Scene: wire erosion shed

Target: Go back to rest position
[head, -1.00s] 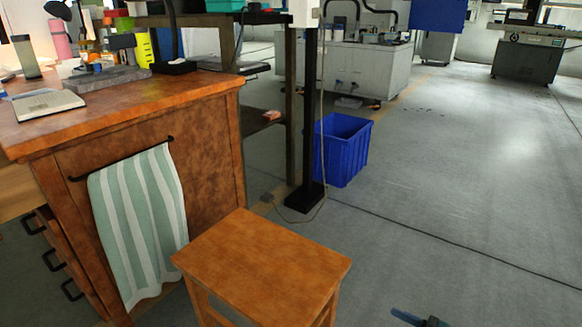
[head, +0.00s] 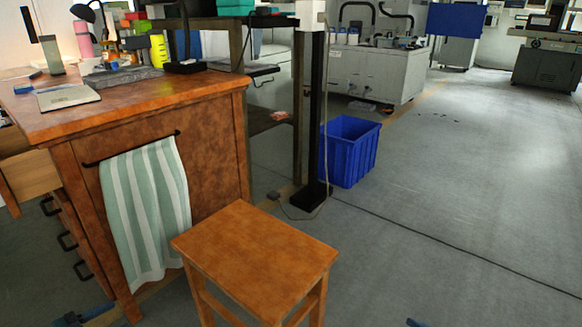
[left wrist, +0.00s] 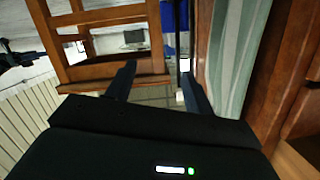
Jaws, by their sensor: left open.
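My left gripper shows in the left wrist view (left wrist: 157,68) with its two dark fingers apart and nothing between them. In the head view only a small part of the left gripper (head: 84,317) enters at the bottom left, below the wooden cabinet. Beyond the fingers in the left wrist view are the wooden stool (left wrist: 112,17) and the striped towel (left wrist: 236,50). A small blue tip at the bottom edge of the head view appears to be my right gripper (head: 416,323); the rest is out of frame, so its jaws cannot be judged.
The cabinet (head: 85,165) stands at left with the towel (head: 145,205) on its bar and a pulled-out drawer (head: 30,175). The stool (head: 255,250) stands in front. A blue crate (head: 350,150) sits behind it by a dark post. Floor at right is clear.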

